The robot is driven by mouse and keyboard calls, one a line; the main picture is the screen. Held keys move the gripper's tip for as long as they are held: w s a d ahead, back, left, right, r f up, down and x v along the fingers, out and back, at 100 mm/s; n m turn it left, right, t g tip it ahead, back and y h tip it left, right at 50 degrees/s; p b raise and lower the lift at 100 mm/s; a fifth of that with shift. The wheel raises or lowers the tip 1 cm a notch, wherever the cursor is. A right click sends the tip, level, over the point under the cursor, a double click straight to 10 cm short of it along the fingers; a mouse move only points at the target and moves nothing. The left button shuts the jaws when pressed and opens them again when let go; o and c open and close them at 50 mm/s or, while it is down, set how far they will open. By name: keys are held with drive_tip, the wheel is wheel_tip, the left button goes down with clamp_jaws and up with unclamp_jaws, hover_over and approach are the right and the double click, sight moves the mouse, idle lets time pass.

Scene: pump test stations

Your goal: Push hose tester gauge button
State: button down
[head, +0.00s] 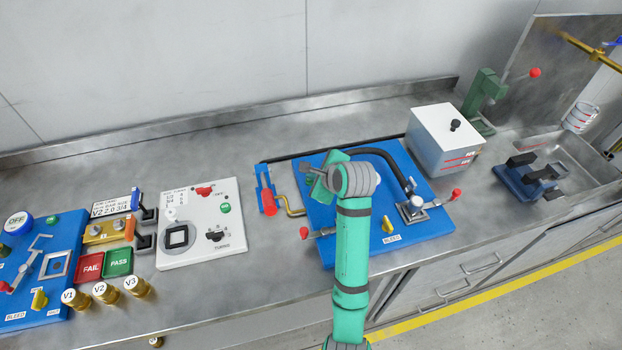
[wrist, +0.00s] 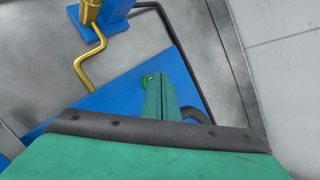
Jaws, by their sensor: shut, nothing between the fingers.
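The hose tester is a blue panel (head: 430,225) on the steel bench, with a black hose (head: 385,158) and a yellow knob labelled BLEED. I cannot tell whether the fingertips touch the button. The gauge face is not clearly seen.
A blue stand with a red-ended part (head: 268,200) and a bent brass pipe (head: 292,210) lies left of the panel. A white box (head: 435,150) stands behind right. A white control board (head: 215,245) is further left. Red-ended levers flank the panel.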

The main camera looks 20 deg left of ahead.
drive_tip(key=shift+a, duration=0.1)
idle(0.3)
drive_tip(key=shift+f, duration=0.45)
drive_tip(key=shift+w, duration=0.1)
drive_tip(key=shift+s+r, duration=0.2)
drive_tip(key=shift+r, duration=3.25)
